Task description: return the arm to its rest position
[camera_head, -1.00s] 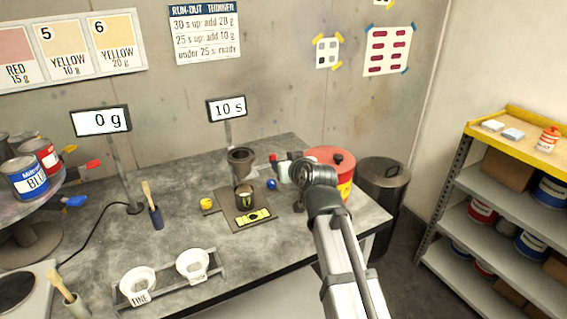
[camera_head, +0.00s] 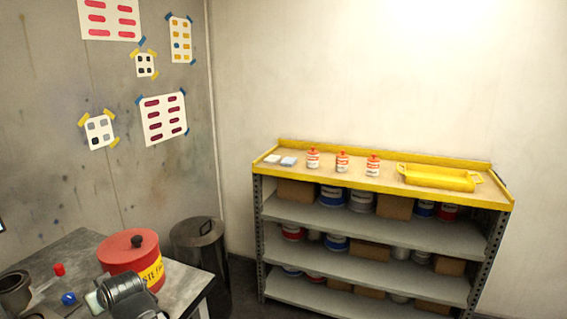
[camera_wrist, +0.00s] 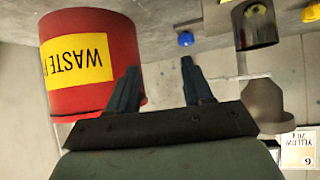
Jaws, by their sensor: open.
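My gripper (camera_wrist: 158,85) is open in the wrist view, its two dark fingers apart with nothing between them. The wrist view appears upside down. My arm's dark end shows at the bottom left of the head view, in front of the red waste can (camera_head: 133,262) at the bench's right end; the fingers are not clear there. In the wrist view the red waste can (camera_wrist: 88,25) with its yellow label stands beside the left finger. The fingertips look apart from the blue ball (camera_wrist: 186,39) and the dark cup (camera_wrist: 254,24).
The grey bench (camera_head: 60,250) carries a dark cup (camera_head: 14,290) and a blue ball (camera_head: 68,298). A lidded metal bin (camera_head: 200,245) stands beside the bench. A shelf unit (camera_head: 375,222) holds cans, boxes, several small bottles and a yellow tray (camera_head: 438,180). Floor shows between bin and shelf.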

